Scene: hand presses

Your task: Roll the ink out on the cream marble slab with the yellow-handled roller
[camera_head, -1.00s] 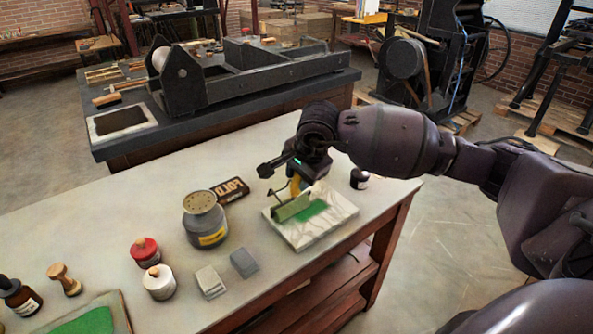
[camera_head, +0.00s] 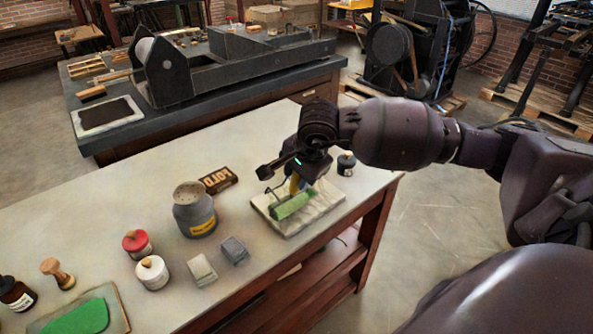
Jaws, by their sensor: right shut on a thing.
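The cream marble slab (camera_head: 318,213) lies near the right end of the table, with green ink on its surface. The roller (camera_head: 291,206) has a green-coated cylinder that rests on or just over the slab; I cannot tell if it touches. Its yellow handle (camera_head: 295,184) shows just under my right gripper (camera_head: 297,177), which is shut on it from above. The fingertips are partly hidden by the wrist. My left gripper is not in the picture.
A grey tin (camera_head: 195,212), a block with lettering (camera_head: 219,180) and a small dark bottle (camera_head: 346,164) stand near the slab. The table's right edge is close.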

